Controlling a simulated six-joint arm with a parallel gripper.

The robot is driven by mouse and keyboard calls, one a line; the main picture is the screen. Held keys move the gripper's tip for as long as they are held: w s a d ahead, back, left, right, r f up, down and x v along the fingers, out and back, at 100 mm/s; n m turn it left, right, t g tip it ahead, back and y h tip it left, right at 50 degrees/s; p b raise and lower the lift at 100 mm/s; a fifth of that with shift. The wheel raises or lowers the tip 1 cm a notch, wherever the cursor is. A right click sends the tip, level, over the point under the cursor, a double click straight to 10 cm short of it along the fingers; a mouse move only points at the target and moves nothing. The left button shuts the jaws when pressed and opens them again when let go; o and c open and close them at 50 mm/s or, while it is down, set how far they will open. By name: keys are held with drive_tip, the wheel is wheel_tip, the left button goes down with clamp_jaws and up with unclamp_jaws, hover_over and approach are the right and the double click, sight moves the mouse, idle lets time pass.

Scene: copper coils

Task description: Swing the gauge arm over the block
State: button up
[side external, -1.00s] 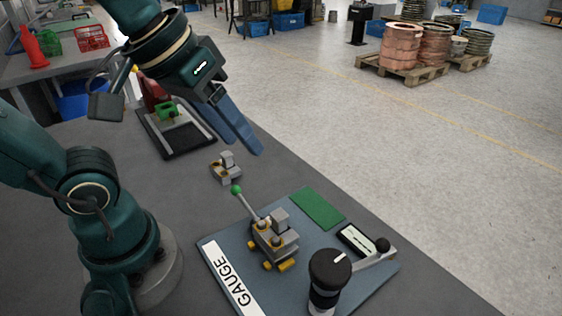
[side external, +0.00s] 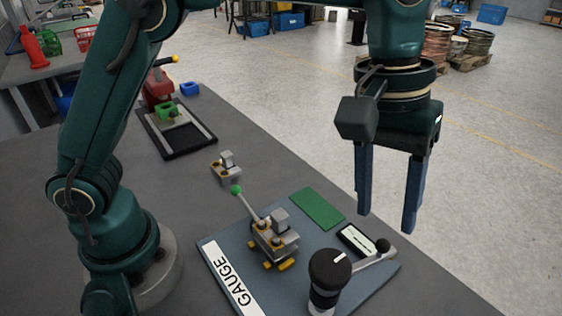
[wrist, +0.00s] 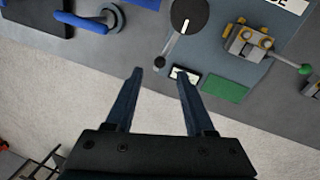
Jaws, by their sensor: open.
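The gauge arm is a grey bar (side external: 365,260) with a black knob (side external: 383,245) at its end. It reaches right from the black post (side external: 328,268) on the blue-grey gauge plate (side external: 222,246), pointing away from the block. The grey block (side external: 280,217) sits in a clamp fixture with yellow parts (side external: 264,240) and a green-balled lever (side external: 236,189). My gripper (side external: 386,222) is open, empty and pointing down above the knob. In the wrist view, the knob (wrist: 160,62) lies just ahead of the gap between my fingertips (wrist: 160,73).
A small display (side external: 356,240) and a green pad (side external: 317,208) lie on the plate. A loose clamp-like part (side external: 226,168) stands behind the plate. A black tray (side external: 176,140) with a red tool is farther back. The bench's right edge runs beside the plate.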

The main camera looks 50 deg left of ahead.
sight(383, 240)
drive_tip(key=shift+w+d+f, duration=0.1)
drive_tip(key=shift+d+f, duration=0.15)
drive_tip(key=shift+f, duration=0.95)
drive_tip(key=shift+d+f, duration=0.2)
drive_tip(key=shift+f, duration=0.95)
clamp_jaws()
drive_tip(key=shift+r, duration=0.1)
